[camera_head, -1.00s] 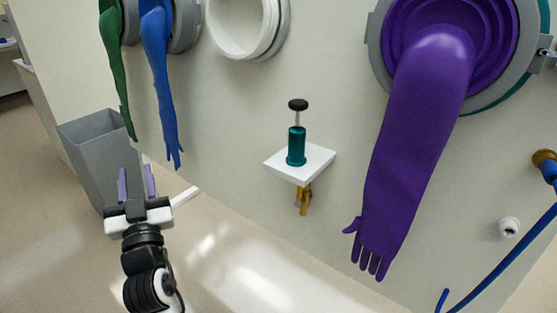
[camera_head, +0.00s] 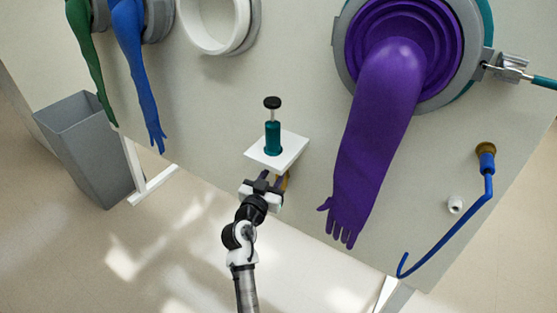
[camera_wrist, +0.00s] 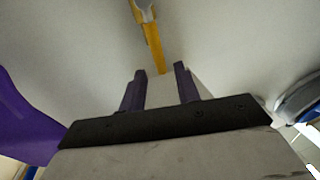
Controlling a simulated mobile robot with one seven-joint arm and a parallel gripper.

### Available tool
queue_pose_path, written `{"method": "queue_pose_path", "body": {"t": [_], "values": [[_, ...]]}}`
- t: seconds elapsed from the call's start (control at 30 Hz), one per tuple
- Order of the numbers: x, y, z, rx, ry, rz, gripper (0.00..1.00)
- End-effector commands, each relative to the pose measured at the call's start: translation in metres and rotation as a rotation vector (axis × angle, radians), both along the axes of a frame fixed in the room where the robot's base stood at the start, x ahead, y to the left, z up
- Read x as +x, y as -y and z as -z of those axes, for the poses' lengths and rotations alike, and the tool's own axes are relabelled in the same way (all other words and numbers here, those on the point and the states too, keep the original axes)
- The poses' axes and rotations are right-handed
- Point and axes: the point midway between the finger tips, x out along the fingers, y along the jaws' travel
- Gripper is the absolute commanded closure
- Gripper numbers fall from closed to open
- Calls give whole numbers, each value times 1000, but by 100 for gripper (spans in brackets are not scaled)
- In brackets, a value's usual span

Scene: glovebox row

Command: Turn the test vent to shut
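A yellow-brass fitting (camera_head: 284,181), which I take to be the test vent, hangs below the small white shelf on the panel. It is partly hidden by my gripper in the head view. In the wrist view a yellow bar (camera_wrist: 153,45) runs down from a pale piece at the top edge towards the gap between my fingers. My gripper (camera_head: 269,180) is just under the shelf, by the fitting. In the wrist view my gripper (camera_wrist: 160,74) has its two purple fingers apart, with the bar's lower end just beyond them. I see no grip on it.
The white shelf (camera_head: 292,153) with a teal, black-knobbed plunger (camera_head: 272,138) is directly above my gripper. A purple glove (camera_head: 370,150) hangs close on the right. A blue hose (camera_head: 450,235) is farther right. A grey bin (camera_head: 90,150) stands left.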

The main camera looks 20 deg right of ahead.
Motion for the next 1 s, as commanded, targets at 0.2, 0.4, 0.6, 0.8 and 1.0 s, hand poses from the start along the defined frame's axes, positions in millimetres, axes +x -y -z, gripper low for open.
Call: {"method": "queue_pose_path", "body": {"t": [0.2,0.4,0.6,0.8,1.0], "values": [[27,23,-2,1,1,1,68],[36,31,-1,0,1,-1,68],[37,32,0,1,1,-1,68],[37,32,0,1,1,-1,85],[37,31,0,1,1,-1,100]]}}
